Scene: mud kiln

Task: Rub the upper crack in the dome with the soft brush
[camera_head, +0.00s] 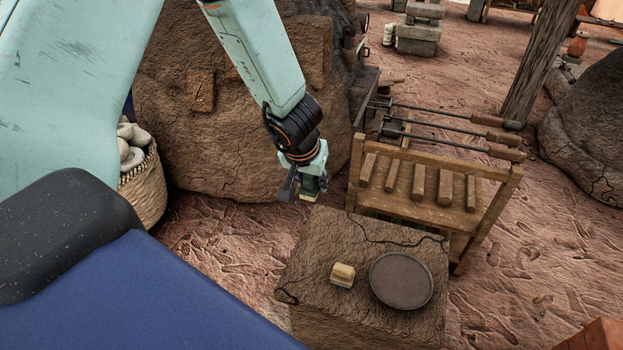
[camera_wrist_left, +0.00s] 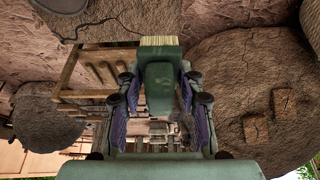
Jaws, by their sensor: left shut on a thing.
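The mud dome (camera_head: 175,140) stands at the upper left in the head view, behind my left arm, which hides part of it. It also shows at the right in the wrist view (camera_wrist_left: 235,80). The upper crack cannot be made out clearly in either view. My left gripper (camera_head: 308,187) points down in front of the dome's right side, apart from it. In the wrist view its fingers (camera_wrist_left: 158,95) are shut on the soft brush, a green block (camera_wrist_left: 158,75) with pale bristles (camera_wrist_left: 158,41) facing away from the palm. My right gripper is out of view.
A cracked mud block (camera_head: 330,242) below the gripper bears a small pale-and-brown block (camera_head: 343,274) and a dark round dish (camera_head: 401,281). A wooden rack (camera_head: 425,212) with rollers and long-handled tools stands behind it. A basket (camera_head: 146,190) is at left.

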